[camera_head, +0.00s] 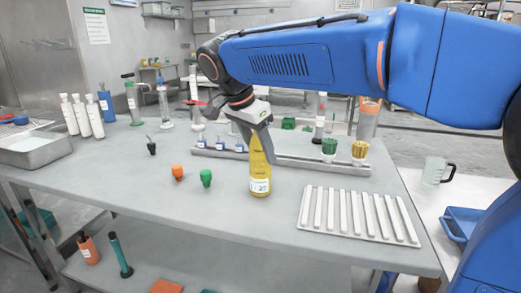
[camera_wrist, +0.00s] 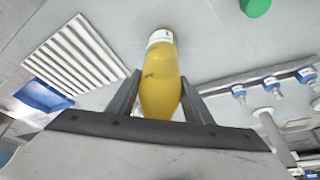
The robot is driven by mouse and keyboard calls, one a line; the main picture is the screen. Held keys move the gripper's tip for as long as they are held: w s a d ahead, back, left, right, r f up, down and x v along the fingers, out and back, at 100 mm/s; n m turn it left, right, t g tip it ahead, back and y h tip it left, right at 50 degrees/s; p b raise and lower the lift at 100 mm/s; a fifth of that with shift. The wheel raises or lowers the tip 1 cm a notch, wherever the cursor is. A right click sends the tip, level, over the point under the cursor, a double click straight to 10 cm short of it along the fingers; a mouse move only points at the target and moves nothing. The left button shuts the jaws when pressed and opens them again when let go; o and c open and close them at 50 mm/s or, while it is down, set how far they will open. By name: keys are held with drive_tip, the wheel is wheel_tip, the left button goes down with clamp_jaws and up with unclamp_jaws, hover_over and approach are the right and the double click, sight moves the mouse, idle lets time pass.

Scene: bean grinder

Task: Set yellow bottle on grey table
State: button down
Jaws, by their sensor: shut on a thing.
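The yellow bottle (camera_head: 260,172) with a white label stands upright at the middle of the grey table (camera_head: 160,204) in the head view. It also shows in the wrist view (camera_wrist: 160,85), between my two dark fingers. My gripper (camera_head: 258,132) is shut on the bottle's upper part from above. The gripper also shows in the wrist view (camera_wrist: 160,98). The bottle's base appears at or very near the table surface; I cannot tell whether it touches. The bottle's top is hidden by the gripper.
A white ribbed rack (camera_head: 358,215) lies right of the bottle. A green stopper (camera_head: 206,177) and an orange stopper (camera_head: 178,172) stand to the left. A metal rail (camera_head: 290,160) with blue-capped pieces runs behind. The table's front left is clear.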

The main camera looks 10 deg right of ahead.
drive_tip(key=c, duration=0.9)
unclamp_jaws()
drive_tip(key=shift+f, duration=0.1)
drive_tip(key=v, duration=1.2)
